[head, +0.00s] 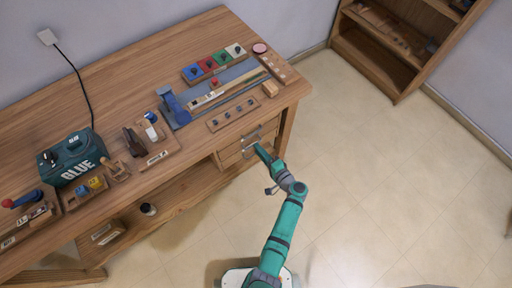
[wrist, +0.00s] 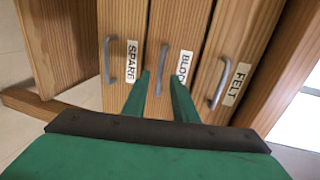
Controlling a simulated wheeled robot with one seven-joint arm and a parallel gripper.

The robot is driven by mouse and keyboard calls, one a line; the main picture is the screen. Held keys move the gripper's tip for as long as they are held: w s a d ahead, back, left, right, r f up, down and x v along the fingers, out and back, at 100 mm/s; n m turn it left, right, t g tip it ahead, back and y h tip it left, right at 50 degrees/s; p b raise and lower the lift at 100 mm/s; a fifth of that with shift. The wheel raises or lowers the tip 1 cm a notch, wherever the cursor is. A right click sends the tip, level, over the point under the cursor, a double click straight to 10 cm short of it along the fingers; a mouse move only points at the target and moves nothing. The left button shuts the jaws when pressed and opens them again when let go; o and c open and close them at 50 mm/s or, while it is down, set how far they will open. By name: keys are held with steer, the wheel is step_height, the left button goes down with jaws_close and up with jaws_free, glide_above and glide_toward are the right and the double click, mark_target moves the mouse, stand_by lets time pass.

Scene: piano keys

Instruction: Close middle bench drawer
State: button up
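The bench drawers show in the wrist view as three wooden fronts side by side, each with a grey bar handle. The middle bench drawer (wrist: 175,32) has a label partly hidden by a finger, reading "BLOC". Its handle (wrist: 163,58) lies between my fingertips in the picture; I cannot tell whether they touch it. My gripper (wrist: 159,82) is open, with two green fingers apart and pointing at the middle front. In the head view my gripper (head: 262,152) is at the drawer stack (head: 236,152) under the bench's right end. How far the middle drawer sticks out is unclear.
The "SPARE" drawer (wrist: 117,25) and "FELT" drawer (wrist: 238,40) flank the middle one. The wooden bench (head: 115,62) carries a green glue container (head: 75,157), a blue tool (head: 174,108) and coloured blocks (head: 208,66). A shelf (head: 385,50) stands back right. The floor (head: 370,175) right of my arm is clear.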

steer(key=v, duration=0.7)
steer(key=shift+s, duration=0.15)
steer(key=shift+d, duration=0.1)
steer(key=s+a+f+n+g+h, duration=0.1)
steer(key=s+a+f+h, duration=0.15)
steer(key=s, duration=0.25)
steer(key=s+a+f+g+h, duration=0.1)
steer(key=s+a+f+g, duration=0.15)
steer(key=s+f, duration=0.2)
steer(key=s+a+r+n+h, duration=0.2)
steer(key=s+r+h, duration=0.1)
steer(key=s, duration=0.8)
steer(key=s+a+r+n+t, duration=0.1)
steer(key=s+r+n, duration=0.3)
steer(key=r, duration=1.1)
steer(key=s+r+n+t+h, duration=0.1)
steer(key=s+r+n+t, duration=0.3)
steer(key=r, duration=1.1)
steer(key=shift+s+a+n, duration=0.4)
steer(key=shift+s, duration=0.7)
steer(key=shift+t+h, duration=0.25)
